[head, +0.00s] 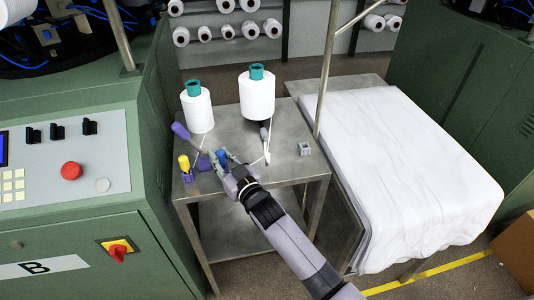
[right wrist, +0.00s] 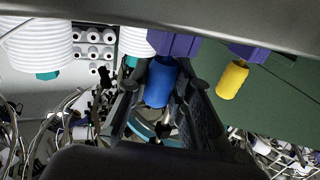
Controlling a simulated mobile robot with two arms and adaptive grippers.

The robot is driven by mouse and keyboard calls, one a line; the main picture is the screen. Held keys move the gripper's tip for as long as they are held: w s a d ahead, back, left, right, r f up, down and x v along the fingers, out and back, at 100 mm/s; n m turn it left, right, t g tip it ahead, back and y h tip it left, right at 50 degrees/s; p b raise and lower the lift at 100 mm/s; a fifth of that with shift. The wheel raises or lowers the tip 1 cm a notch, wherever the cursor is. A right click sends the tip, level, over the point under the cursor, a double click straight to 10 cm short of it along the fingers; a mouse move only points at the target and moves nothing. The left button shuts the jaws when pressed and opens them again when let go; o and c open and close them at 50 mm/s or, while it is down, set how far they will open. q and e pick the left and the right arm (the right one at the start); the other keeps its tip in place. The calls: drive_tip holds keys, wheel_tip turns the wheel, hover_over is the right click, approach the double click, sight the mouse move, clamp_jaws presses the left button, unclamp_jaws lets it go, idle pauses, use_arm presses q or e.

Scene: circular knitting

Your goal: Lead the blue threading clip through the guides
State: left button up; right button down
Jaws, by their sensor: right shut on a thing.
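The blue threading clip (head: 221,157) is at the front left of the metal table. My right gripper (head: 226,166) reaches in from the lower right and is shut on it. In the right wrist view the blue clip (right wrist: 160,82) is between the two fingers, against a purple block (right wrist: 178,45); whether it is still seated in the block I cannot tell. A yellow clip (head: 184,162) stands in another purple block (head: 187,176) to the left, also seen in the wrist view (right wrist: 232,80). I cannot make out the guides. My left gripper is not in view.
Two white yarn cones (head: 198,112) (head: 257,97) stand behind on the table (head: 285,170). A purple-handled tool (head: 180,130) and a small grey block (head: 304,148) are near. A green machine (head: 95,215) borders the left, a white fabric stack (head: 400,170) the right.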

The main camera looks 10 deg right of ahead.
drive_tip(key=c, duration=1.3)
unclamp_jaws()
drive_tip(key=shift+c, duration=0.2)
drive_tip(key=shift+f, duration=0.1)
drive_tip(key=v, duration=1.2)
drive_tip(key=shift+f, duration=0.1)
